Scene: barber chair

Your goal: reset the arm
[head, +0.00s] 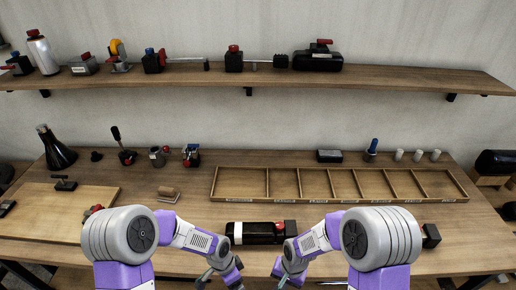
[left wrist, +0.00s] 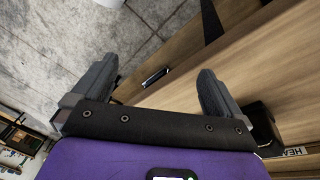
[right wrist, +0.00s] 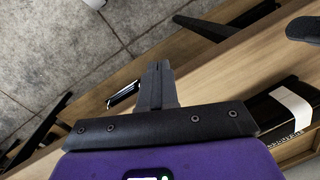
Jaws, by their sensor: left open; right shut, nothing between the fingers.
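My left gripper (head: 222,278) hangs low at the front edge of the wooden table. In the left wrist view its two fingers (left wrist: 155,85) are wide apart with nothing between them. My right gripper (head: 287,275) is just to its right, also at the table's front edge. In the right wrist view its fingers (right wrist: 156,82) are closed together and empty. Both arms come in from the bottom of the head view and bend inward, so the grippers point down near each other. They are apart from one another.
A black case with a red part (head: 258,233) lies on the table (head: 140,172) just beyond the grippers. A divided wooden tray (head: 287,199) is behind it. A wooden board (head: 50,212) is at left. A shelf (head: 200,78) with several tools runs above.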

